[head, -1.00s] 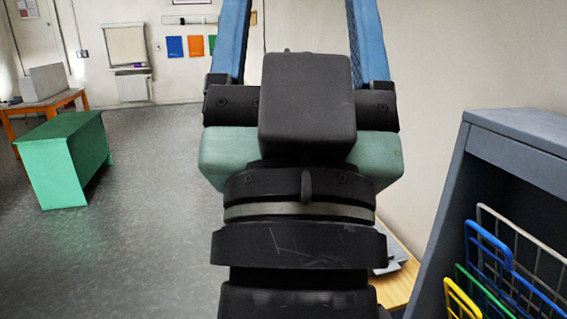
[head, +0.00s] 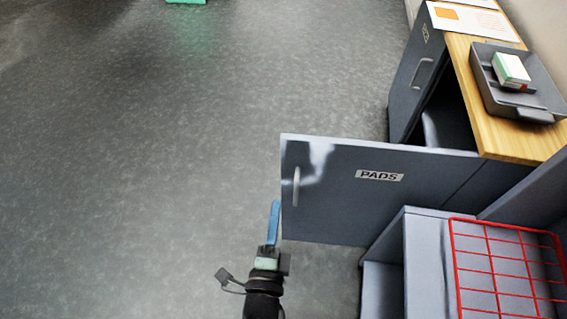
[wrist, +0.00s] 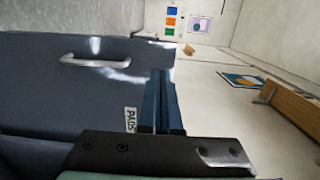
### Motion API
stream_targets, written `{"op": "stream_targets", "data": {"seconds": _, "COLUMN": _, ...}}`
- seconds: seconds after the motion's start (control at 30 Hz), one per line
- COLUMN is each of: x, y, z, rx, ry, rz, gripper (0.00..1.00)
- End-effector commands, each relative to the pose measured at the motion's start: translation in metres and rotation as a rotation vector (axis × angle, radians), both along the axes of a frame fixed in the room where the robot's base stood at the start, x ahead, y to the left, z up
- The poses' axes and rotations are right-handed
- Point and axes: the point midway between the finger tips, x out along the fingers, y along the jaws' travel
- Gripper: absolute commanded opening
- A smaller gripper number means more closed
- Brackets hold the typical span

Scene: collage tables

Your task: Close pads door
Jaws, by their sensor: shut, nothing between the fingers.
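The grey door labelled PADS (head: 340,212) stands open, swung out from the wooden-topped cabinet (head: 466,85) into the room. Its metal handle (head: 296,186) is near the free edge. My gripper (head: 274,222) is shut and empty, its blue fingers pointing up the picture just beside the door's free edge, low left of the handle. Whether the fingers touch the door is unclear. In the wrist view the door (wrist: 60,95) fills the left side, with its handle (wrist: 95,62) at upper left and the shut fingers (wrist: 162,100) in front of its lower right part.
A dark tray (head: 500,95) with a small box (head: 511,70) sits on the cabinet top. Another grey cabinet door (head: 420,75) is farther back. A grey shelf unit with a red wire rack (head: 505,265) stands at the lower right. The floor (head: 140,170) at left is clear.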

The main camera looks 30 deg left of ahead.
Motion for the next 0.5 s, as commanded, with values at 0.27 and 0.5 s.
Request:
{"op": "stream_targets", "data": {"seconds": 0.27, "x": 0.034, "y": 0.014, "z": 0.001, "rx": 0.004, "ry": -0.003, "rz": -0.001, "gripper": 0.0}}
{"op": "stream_targets", "data": {"seconds": 0.5, "x": 0.077, "y": 0.032, "z": 0.001, "rx": 0.001, "ry": -0.003, "rz": -0.001, "gripper": 0.0}}
